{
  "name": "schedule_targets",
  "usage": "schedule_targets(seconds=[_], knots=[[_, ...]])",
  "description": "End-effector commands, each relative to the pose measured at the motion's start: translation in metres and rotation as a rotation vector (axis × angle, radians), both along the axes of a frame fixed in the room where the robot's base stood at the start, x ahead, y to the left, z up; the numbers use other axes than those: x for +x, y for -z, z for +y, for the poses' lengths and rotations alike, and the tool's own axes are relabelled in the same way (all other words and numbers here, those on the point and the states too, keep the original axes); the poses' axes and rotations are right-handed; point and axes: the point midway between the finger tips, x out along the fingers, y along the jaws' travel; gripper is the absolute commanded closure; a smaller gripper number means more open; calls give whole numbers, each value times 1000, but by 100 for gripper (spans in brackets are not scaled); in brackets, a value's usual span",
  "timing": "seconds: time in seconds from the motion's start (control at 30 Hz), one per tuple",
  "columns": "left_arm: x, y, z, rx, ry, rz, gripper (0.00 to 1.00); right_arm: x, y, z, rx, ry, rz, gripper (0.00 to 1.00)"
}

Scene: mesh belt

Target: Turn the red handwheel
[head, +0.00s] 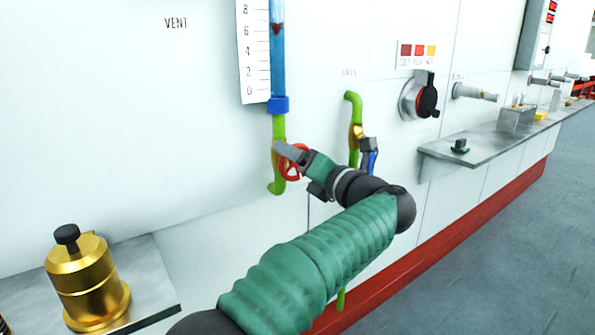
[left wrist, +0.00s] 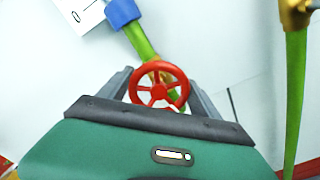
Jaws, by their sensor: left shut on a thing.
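The red handwheel (head: 291,177) is mounted on a green pipe below a blue-filled sight tube on the white wall. My left gripper (head: 287,152) reaches it from the right, with a grey finger across the wheel's upper part. In the left wrist view the spoked handwheel (left wrist: 158,91) sits between the two grey fingers of the gripper (left wrist: 158,76), which are shut on its rim. The exact contact points are partly hidden. My right gripper is not in view.
A second green pipe (head: 354,105) with a blue-handled valve (head: 369,157) stands just right of my wrist. A brass canister (head: 82,279) sits on a shelf at lower left. A black-handled rotary switch (head: 426,96) and a grey wall shelf (head: 480,147) are farther right.

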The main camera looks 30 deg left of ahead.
Motion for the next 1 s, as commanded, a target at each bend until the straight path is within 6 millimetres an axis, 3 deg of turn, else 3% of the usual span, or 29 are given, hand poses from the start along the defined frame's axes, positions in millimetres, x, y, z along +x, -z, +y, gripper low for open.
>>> schedule_targets(seconds=[0.03, 0.77, 0.8, 0.93, 1.0], knots=[[1, 9, -2, -16, 3, -10, 67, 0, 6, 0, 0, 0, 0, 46], [1, 6, -1, -47, 2, -84, 67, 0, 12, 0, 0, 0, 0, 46], [1, 5, -2, -46, 3, -85, 22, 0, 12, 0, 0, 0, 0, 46], [1, 4, -1, -45, 2, -86, 5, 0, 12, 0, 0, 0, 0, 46], [0, 3, -1, -44, 1, -89, 5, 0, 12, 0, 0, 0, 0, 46]])
